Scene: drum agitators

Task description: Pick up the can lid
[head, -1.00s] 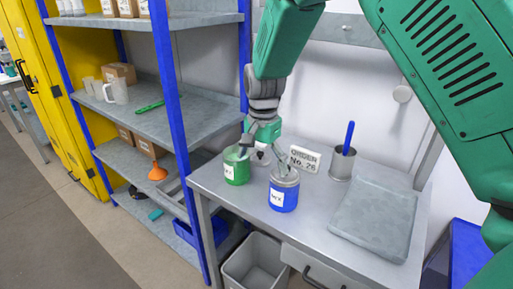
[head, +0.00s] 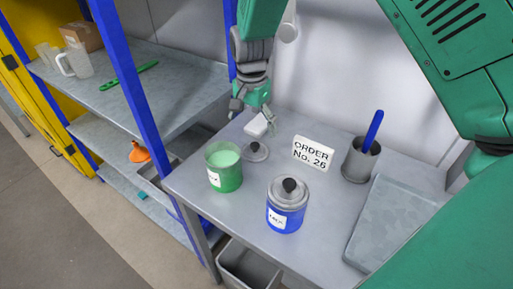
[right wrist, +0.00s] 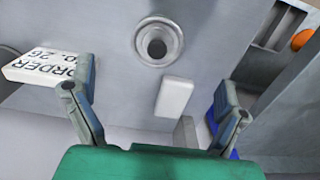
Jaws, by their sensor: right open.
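A grey can lid with a dark round knob (head: 255,151) lies flat on the grey workbench, behind the open green can (head: 224,168). In the right wrist view the lid (right wrist: 159,40) shows ahead of the fingers, beyond their tips. The blue can (head: 286,212) stands to the right with another grey knobbed lid (head: 289,190) on it. My right gripper (head: 253,114) is open and empty, above the back of the bench near the lid; its two spread fingers show in the right wrist view (right wrist: 155,88). My left gripper is not seen.
A small white block (head: 257,126) is close to the lid, below the gripper; it also shows in the wrist view (right wrist: 175,97). The order sign (head: 313,153) and grey cup with blue handle (head: 361,160) stand at right.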

